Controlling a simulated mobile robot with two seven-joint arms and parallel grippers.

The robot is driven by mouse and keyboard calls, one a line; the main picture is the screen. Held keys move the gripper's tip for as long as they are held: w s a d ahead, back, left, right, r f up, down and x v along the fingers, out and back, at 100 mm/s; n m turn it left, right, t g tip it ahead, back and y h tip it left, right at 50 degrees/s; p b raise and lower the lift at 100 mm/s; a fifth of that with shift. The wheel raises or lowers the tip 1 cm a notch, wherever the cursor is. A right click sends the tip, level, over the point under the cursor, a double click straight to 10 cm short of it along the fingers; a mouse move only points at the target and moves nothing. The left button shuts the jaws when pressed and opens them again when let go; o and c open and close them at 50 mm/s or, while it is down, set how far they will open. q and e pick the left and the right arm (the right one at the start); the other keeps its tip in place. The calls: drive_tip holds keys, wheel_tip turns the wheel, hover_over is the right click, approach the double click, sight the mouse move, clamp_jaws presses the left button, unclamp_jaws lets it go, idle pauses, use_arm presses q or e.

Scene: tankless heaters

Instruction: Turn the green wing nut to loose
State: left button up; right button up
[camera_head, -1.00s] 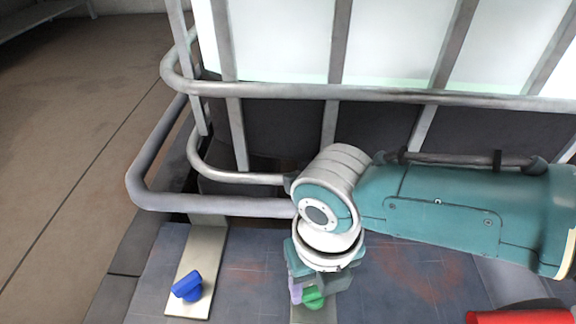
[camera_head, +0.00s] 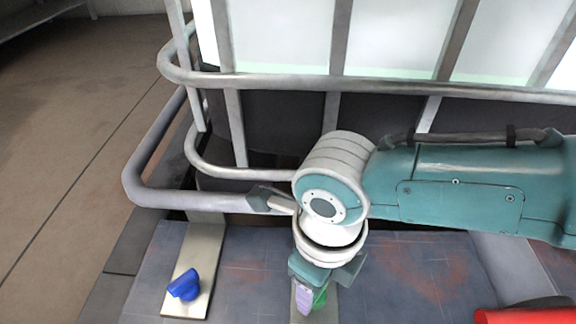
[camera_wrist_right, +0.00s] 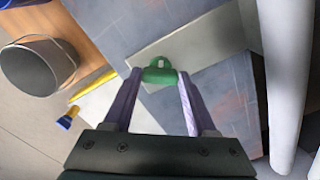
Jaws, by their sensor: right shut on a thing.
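The green wing nut (camera_head: 320,298) sits on a pale plate in the lower middle of the head view, partly hidden by my gripper. It also shows in the right wrist view (camera_wrist_right: 160,73), between the two purple fingertips. My right gripper (camera_head: 312,298) points down over it, closed around its sides; it also shows in the wrist view (camera_wrist_right: 158,80). My left gripper is not in view.
A blue wing nut (camera_head: 184,285) sits on another pale plate (camera_head: 200,250) to the left. A grey tube frame (camera_head: 250,203) and white tank (camera_head: 390,40) stand close behind my arm. A red object (camera_head: 520,315) lies lower right. The wrist view shows a bucket (camera_wrist_right: 38,66).

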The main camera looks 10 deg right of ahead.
idle(0.4)
drive_tip(key=o, duration=1.4)
drive_tip(key=shift+c, duration=0.2)
wheel_tip(320, 180, up, 10)
drive_tip(key=p, duration=0.7)
